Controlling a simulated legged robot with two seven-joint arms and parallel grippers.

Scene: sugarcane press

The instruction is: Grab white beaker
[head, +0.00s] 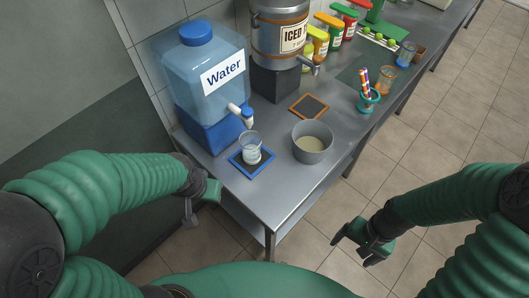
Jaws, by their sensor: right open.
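The white beaker (251,147) stands upright on a blue-edged coaster (237,160) near the table's front left end, below the spout of the water dispenser. It looks clear, with a whitish lower part. My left gripper (192,211) is beside the table's left edge, to the left of and lower than the beaker, and not touching it. Its fingers point down and I cannot tell whether they are open. My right gripper (357,245) is open and empty over the floor, to the right of the table and away from the beaker.
The blue water dispenser (184,88) stands behind the beaker. A grey pot (312,143) with pale contents is to its right. An iced drink dispenser (279,40), an orange-edged coaster (309,105) and a teal cup with sticks (368,100) are farther back.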

